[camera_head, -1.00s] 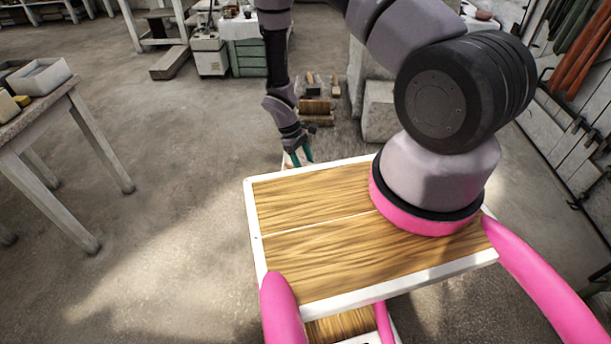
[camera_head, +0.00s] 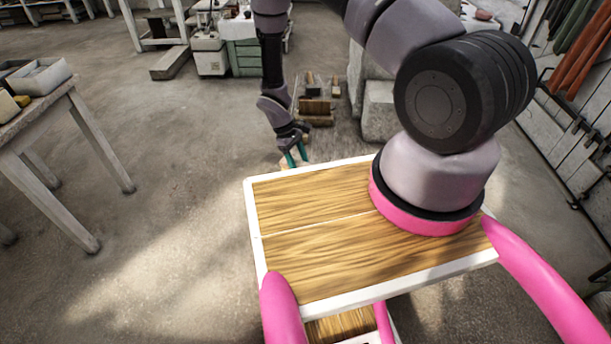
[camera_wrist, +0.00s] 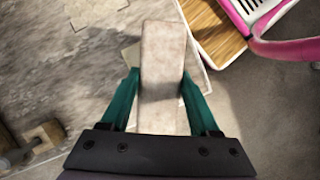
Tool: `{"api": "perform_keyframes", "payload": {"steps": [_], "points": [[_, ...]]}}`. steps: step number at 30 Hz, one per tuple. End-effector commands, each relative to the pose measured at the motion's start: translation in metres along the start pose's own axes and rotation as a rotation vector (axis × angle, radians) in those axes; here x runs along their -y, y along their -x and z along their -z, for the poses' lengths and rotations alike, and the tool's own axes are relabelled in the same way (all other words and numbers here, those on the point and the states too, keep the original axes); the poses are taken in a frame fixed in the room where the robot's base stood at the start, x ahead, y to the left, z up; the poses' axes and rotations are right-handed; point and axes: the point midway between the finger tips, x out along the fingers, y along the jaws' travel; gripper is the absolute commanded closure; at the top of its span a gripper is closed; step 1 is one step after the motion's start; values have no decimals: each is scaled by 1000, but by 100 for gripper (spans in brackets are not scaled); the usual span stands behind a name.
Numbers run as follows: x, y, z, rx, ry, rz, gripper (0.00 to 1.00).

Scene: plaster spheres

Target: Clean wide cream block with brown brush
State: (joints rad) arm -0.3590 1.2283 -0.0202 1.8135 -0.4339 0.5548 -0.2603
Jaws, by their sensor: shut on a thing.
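My gripper (camera_wrist: 160,74) has its teal fingers shut on the two sides of a long, dull beige-brown bar (camera_wrist: 163,50), seen from above in the wrist view. I take this bar to be the brown brush; its bristles are hidden. A wider, paler cream slab (camera_wrist: 196,75) shows past its sides and looks like the wide cream block. The bar is over it; I cannot tell whether they touch. In the head view my gripper (camera_head: 297,156) is low, just beyond the wooden deck, with a small tan piece (camera_head: 287,163) at its fingers.
A worktable (camera_head: 50,110) with trays stands at the left. Brown wooden boxes (camera_head: 315,107) and pale stone blocks (camera_head: 379,112) lie beyond my gripper. A wooden object (camera_wrist: 45,135) lies at the lower left in the wrist view. Open floor spreads to the left.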

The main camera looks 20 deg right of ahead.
Motion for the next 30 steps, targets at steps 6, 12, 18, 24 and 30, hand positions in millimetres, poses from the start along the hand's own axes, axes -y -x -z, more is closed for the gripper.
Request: {"api": "perform_keyframes", "payload": {"steps": [6, 12, 18, 24, 30], "points": [[0, -1, 2, 0, 0, 0, 82], [0, -2, -3, 2, -1, 0, 82], [0, -6, -16, 1, -2, 1, 82], [0, -9, -21, 1, -1, 1, 82], [0, -14, -33, 1, -1, 1, 82]]}}
